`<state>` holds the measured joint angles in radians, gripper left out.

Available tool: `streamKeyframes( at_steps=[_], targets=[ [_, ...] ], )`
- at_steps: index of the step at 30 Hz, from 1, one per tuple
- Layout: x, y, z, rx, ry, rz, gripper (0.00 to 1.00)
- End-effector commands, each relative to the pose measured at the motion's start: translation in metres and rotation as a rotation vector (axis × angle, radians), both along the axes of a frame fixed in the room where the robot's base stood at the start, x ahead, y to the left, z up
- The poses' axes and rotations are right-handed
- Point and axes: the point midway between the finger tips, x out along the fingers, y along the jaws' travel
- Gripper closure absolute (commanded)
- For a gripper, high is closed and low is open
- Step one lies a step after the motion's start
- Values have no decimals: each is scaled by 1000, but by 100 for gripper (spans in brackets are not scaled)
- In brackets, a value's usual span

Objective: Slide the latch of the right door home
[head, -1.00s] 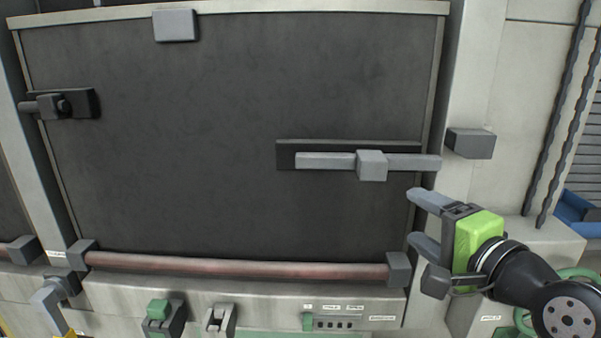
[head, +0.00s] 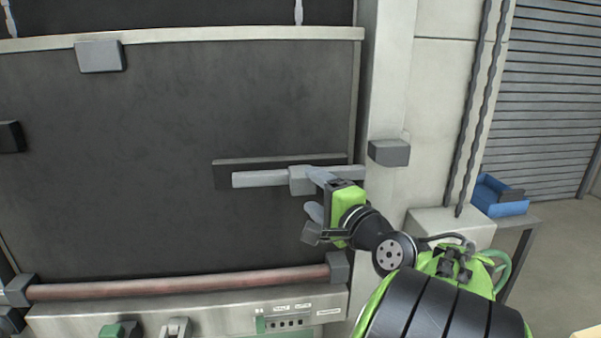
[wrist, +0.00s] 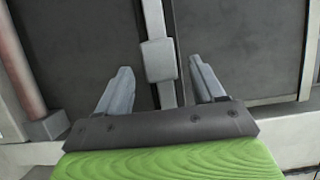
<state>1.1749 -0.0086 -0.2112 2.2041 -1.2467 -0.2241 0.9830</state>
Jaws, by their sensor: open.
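The right door's latch is a light grey bar (head: 258,179) with a square block handle (head: 301,180), lying level on a dark backing plate (head: 222,176) on the dark door panel (head: 150,140). The bar's right end runs past the door's edge, short of the grey keeper block (head: 389,152) on the frame. My gripper (head: 318,195) is open in front of the handle and partly covers the bar. In the wrist view the handle (wrist: 158,60) lies between and beyond the two open fingertips (wrist: 160,80). I cannot tell whether the fingers touch it.
A reddish horizontal rail (head: 180,285) runs along the door's foot, above a control panel (head: 290,322). A grey block (head: 100,56) sits at the door's top. A blue bin (head: 500,197) stands on a table at right.

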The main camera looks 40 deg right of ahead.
Motion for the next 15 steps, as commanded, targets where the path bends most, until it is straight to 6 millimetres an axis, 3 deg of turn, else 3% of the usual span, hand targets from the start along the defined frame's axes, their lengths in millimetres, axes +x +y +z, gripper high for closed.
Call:
streamKeyframes(
  at_steps=[3, 6, 15],
  targets=[
    [26, -5, 2, 0, 0, 4, 32],
    [40, -8, 1, 0, 1, 2, 32],
    [48, -10, 0, -1, 0, -1, 32]
  ],
)
